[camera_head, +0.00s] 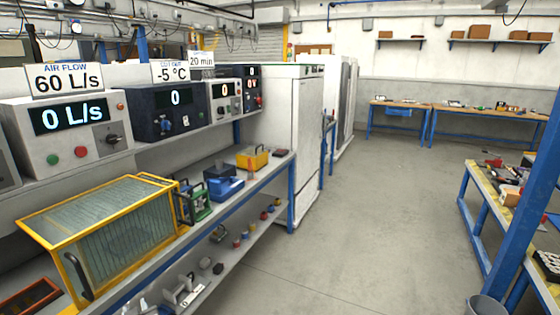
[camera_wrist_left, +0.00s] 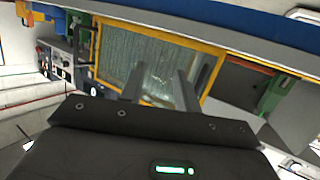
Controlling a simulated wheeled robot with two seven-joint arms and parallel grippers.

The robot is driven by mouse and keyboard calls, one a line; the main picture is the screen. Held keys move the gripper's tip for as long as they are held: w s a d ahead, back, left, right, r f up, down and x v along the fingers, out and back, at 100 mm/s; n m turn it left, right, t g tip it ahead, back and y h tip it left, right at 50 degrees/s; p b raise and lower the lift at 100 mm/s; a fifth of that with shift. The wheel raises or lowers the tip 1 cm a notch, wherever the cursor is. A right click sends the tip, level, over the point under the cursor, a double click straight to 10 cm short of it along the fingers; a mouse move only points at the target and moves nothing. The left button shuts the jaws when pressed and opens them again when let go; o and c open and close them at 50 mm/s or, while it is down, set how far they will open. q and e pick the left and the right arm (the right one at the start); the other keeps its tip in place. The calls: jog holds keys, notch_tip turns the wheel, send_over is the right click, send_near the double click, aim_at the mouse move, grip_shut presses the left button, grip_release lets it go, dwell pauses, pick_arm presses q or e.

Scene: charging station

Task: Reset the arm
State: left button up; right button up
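My left gripper (camera_wrist_left: 160,88) shows in the left wrist view with its two grey fingers apart and nothing visible between them. Beyond the fingers is the yellow-framed box with clear ribbed panels (camera_wrist_left: 118,48). I cannot tell how far the fingertips are from it. In the head view this box (camera_head: 125,238) stands on the left bench, with a black handle on its front. I cannot make out either arm or gripper in the head view. My right gripper is in neither view.
Control units, including the air flow box (camera_head: 70,150), line a shelf above the left bench (camera_head: 262,180). A blue tool (camera_head: 222,187) and a yellow case (camera_head: 252,158) sit on it. A workbench (camera_head: 480,190) and blue post stand right. The middle floor (camera_head: 370,220) is clear.

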pick_arm(q)
jog(key=s+d+f+m+g+h, duration=0.1)
jog(key=s+d+f+m+h, duration=0.25)
jog(key=s+d, duration=0.25)
jog(key=s+d+f+m+g+h, duration=0.1)
jog(key=s+d+f+m+h, duration=0.2)
jog(key=s+d+f+h, duration=0.25)
jog(key=s+d+m+g+h, duration=0.1)
jog(key=s+d+m+g, duration=0.2)
jog(key=s, duration=0.6)
jog(key=s+d+m+g, duration=0.1)
jog(key=s+d+g, duration=0.3)
jog(key=s, duration=0.6)
notch_tip(320, 180, down, 28)
jog(key=s, duration=0.1)
jog(key=s+a+f+g, duration=0.1)
jog(key=s+a+f, duration=0.1)
jog(key=s+f, duration=1.2)
jog(key=shift+s+a+m, duration=0.15)
jog(key=shift+s+m, duration=0.2)
jog(key=shift+s, duration=0.65)
jog(key=shift+f, duration=0.1)
